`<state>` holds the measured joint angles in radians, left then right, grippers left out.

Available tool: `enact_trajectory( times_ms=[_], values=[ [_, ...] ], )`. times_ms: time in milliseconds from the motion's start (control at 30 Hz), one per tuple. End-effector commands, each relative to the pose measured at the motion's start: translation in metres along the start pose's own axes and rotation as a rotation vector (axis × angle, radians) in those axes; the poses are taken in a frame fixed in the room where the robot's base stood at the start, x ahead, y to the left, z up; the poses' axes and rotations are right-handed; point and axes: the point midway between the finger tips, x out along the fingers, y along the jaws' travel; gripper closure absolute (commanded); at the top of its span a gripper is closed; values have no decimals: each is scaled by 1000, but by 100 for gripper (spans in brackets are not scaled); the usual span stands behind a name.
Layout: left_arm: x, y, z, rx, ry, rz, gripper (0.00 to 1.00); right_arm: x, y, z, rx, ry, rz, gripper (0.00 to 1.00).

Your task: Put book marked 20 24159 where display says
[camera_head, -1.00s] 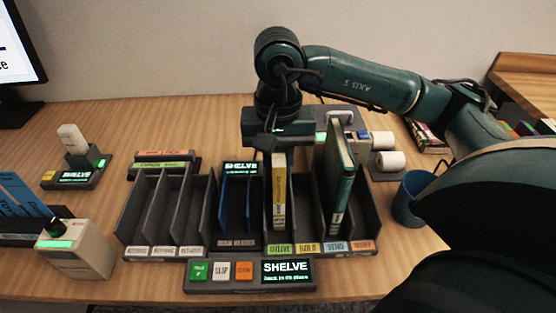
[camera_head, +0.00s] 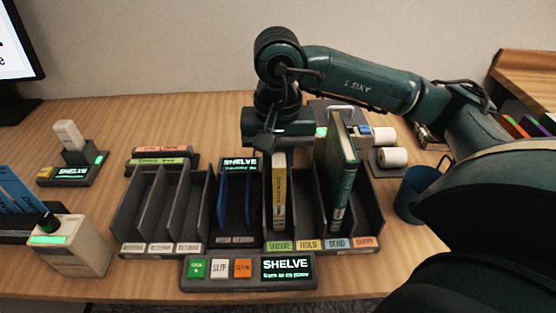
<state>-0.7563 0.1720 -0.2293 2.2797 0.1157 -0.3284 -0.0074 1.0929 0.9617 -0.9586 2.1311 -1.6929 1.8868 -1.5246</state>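A yellow book (camera_head: 279,200) with a white label low on its spine stands upright in the rack slot (camera_head: 280,246) with the green tag. The label is too small to read. My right gripper (camera_head: 278,148) points down right at the top of this book; its fingertips are dark, so whether they grip it is unclear. A dark green book (camera_head: 343,178) stands in a slot further right, its label also unreadable. The front panel display (camera_head: 287,267) reads SHELVE. My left gripper is not in view.
A rack of empty grey slots (camera_head: 160,205) stands left of a blue-sided slot (camera_head: 238,205) with its own SHELVE display (camera_head: 241,165). A knob box (camera_head: 68,246) is at the front left.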

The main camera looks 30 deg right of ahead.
Motion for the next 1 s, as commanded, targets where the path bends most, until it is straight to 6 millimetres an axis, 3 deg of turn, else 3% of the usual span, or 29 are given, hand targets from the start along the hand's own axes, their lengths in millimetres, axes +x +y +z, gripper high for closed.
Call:
enact_trajectory(
  times_ms=[400, 433, 700, 1000],
  values=[
    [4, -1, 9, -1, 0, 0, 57, 7, 0, 0, 0, 1, -1, 100],
    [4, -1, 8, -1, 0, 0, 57, 7, 0, 0, 0, 1, -1, 80],
    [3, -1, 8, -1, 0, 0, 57, 7, 0, 0, 0, 0, -1, 57],
    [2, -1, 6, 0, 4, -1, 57, 7, 0, 0, 0, -1, 0, 55]
  ],
)
